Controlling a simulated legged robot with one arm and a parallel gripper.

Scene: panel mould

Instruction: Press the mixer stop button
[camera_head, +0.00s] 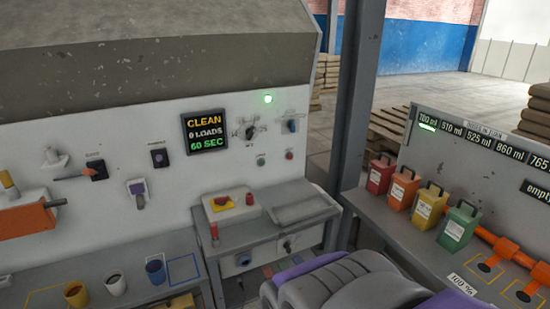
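The white wall panel carries a small red button (289,155) at its right side, beside a pale round knob or button (261,160). A green lamp (268,98) glows above them. A white box (232,205) on the grey bench below has a red piece and a yellow piece on top, too small to make out clearly. I cannot tell from any label which of these is the mixer stop button. A grey and purple part of my own body fills the bottom centre. My gripper's fingers do not show.
A display (205,132) reads CLEAN, 0 LOADS, 60 SEC. A grey post (355,100) stands right of the panel. Several cups line the left bench (130,265). Coloured canisters (404,187) stand on the right bench. Wall switches and an orange fixture (25,221) are at left.

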